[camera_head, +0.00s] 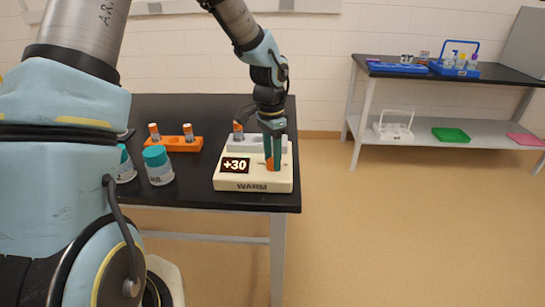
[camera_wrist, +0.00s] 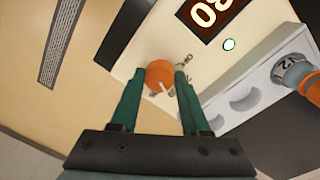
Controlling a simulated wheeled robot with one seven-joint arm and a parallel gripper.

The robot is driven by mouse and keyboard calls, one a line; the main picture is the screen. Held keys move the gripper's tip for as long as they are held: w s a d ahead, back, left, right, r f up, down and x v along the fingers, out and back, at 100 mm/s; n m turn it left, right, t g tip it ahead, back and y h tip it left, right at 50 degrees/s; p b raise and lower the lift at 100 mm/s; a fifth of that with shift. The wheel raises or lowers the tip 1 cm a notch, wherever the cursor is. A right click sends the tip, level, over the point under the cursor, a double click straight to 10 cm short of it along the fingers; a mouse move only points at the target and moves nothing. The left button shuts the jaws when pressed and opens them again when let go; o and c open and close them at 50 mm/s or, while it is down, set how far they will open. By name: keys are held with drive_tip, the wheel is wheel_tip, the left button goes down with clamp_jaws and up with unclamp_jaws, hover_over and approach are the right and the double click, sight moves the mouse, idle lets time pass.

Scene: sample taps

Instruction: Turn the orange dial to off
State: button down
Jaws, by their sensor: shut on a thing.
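My gripper (camera_head: 272,167) points down over the front of the warmer. In the wrist view its two green fingers stand on either side of the dial, shut on it. A white pointer mark shows on the dial's face, and small symbols are partly visible around it. In the head view the fingers hide most of the dial. A small lit green-white lamp (camera_wrist: 229,44) is beside the display.
An orange-capped tube (camera_wrist: 303,78) stands in the warmer's grey block (camera_wrist: 247,99). Left of the warmer are an orange rack (camera_head: 175,145) with two tubes and teal-lidded jars (camera_head: 158,168). The warmer is near the black table's front right corner. A shelf (camera_head: 450,77) stands at the right.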

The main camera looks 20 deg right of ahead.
drive_tip(key=shift+n, duration=0.4)
drive_tip(key=n+b, duration=0.1)
drive_tip(key=n, duration=0.2)
drive_tip(key=shift+n+b, duration=0.35)
drive_tip(key=shift+n, duration=0.05)
drive_tip(key=n+b, duration=0.1)
drive_tip(key=n, duration=0.3)
drive_tip(key=shift+s+n+h, duration=0.1)
drive_tip(key=shift+n+h, duration=0.2)
drive_tip(key=n, duration=0.4)
drive_tip(key=shift+n+t, duration=0.3)
drive_tip(key=shift+n, duration=2.2)
drive_tip(key=shift+c, duration=1.9)
unclamp_jaws()
